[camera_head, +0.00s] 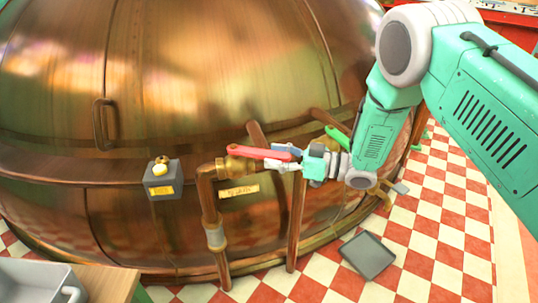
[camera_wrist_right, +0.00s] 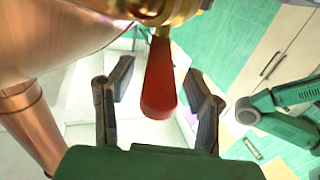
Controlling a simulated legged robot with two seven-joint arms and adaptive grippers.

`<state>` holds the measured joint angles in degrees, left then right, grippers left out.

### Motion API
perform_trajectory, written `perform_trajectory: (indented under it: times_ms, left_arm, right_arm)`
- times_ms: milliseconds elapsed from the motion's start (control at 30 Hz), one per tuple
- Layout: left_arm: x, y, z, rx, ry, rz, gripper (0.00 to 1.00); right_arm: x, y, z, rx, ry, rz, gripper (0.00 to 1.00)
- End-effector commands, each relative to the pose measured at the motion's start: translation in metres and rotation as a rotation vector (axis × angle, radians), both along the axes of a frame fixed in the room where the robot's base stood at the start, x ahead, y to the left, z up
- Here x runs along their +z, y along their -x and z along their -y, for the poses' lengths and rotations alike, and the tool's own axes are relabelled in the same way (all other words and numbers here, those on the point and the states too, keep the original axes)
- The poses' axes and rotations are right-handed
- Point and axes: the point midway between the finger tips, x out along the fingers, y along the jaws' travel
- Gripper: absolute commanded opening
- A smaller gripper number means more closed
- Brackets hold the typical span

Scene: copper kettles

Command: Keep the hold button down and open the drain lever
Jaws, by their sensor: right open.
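The drain lever has a red handle (camera_head: 262,153) on a brass valve at the front of the copper kettle. It points right in the head view. My right gripper (camera_head: 284,158) is open around the handle's end. In the right wrist view the red handle (camera_wrist_right: 160,85) hangs between the two spread fingers of my right gripper (camera_wrist_right: 161,78), with a gap on each side. A grey box (camera_head: 163,190) to the left of the valve has a pale button (camera_head: 160,169) on top, apparently the hold button. Nothing touches it. My left gripper is not in view.
The copper kettle (camera_head: 190,80) fills the back. A copper pipe (camera_head: 209,215) runs down below the valve. A green lever (camera_head: 338,134) sits to the right, close to my right arm. A grey tray (camera_head: 368,256) lies on the checkered floor. A grey basin (camera_head: 35,272) stands front left.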

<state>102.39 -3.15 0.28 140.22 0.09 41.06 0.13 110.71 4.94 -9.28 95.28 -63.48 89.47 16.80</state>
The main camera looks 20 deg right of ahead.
Motion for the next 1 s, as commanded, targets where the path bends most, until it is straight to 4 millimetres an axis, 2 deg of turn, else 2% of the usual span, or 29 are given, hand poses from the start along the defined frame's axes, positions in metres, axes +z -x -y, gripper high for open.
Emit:
perform_trajectory:
  times_ms: [200,400,600,867,900,967,1000]
  left_arm:
    - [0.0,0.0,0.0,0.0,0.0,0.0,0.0]
    - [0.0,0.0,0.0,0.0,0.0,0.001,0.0]
    - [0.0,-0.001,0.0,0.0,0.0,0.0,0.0]
    - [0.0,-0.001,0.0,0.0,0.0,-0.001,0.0]
    - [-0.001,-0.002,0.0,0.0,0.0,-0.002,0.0]
    - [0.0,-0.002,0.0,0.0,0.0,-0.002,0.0]
    - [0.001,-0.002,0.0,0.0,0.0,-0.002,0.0]
  right_arm:
    - [0.0,0.025,0.041,-0.006,-0.001,-0.002,0.45]
    - [0.0,0.045,0.071,-0.004,-0.001,0.001,0.45]
    - [-0.001,0.054,0.085,-0.003,0.0,0.0,0.45]
    - [-0.001,0.055,0.086,-0.002,0.001,0.001,0.45]
    - [-0.001,0.055,0.086,-0.002,0.001,0.001,0.38]
    - [0.0,0.056,0.086,-0.003,0.001,0.004,0.17]
    - [0.0,0.056,0.084,-0.006,0.003,0.014,0.03]
